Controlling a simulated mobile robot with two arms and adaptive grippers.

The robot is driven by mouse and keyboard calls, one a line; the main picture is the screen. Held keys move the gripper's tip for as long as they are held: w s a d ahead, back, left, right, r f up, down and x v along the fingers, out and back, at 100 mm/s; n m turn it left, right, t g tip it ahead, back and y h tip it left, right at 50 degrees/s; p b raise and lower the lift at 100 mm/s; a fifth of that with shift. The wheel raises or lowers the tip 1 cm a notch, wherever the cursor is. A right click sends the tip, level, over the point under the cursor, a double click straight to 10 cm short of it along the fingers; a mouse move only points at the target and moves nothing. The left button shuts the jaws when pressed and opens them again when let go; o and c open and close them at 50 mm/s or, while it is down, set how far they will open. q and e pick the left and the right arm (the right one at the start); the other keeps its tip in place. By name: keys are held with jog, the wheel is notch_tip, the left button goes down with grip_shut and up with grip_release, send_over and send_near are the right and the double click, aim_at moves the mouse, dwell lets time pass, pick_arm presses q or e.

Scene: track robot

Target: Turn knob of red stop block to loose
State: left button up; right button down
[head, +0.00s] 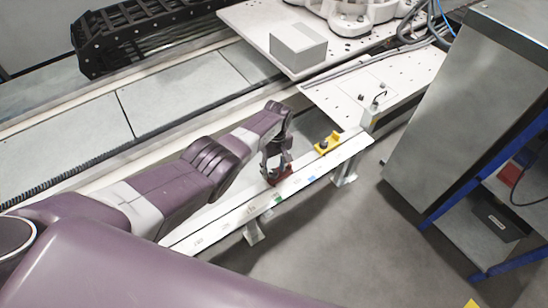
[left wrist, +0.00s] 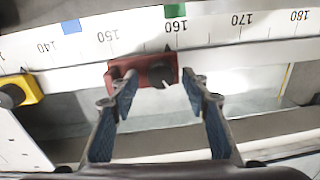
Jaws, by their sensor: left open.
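The red stop block (head: 284,180) sits on the white rail with a printed scale (head: 215,224). In the left wrist view the red block (left wrist: 118,70) is at the upper middle, near the 160 mark, with its round dark knob (left wrist: 162,71) facing the camera. A pale mark shows on the knob. My left gripper (head: 276,168) points down at the block. In the left wrist view my left gripper (left wrist: 162,84) is open, with one finger on each side of the knob; I cannot tell whether they touch it. My right gripper is not in view.
A yellow stop block (head: 327,143) with a dark knob is farther along the rail; it also shows in the left wrist view (left wrist: 31,90). A grey metal cabinet (head: 465,90) stands at right. A grey box (head: 298,46) sits on the white platform behind.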

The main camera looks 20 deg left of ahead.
aim_at(275, 170)
pick_arm(q)
notch_tip(275, 170, up, 12)
jog(key=shift+w+d+f, duration=0.15)
jog(key=shift+w+f, duration=0.05)
dwell(0.4)
dwell(0.5)
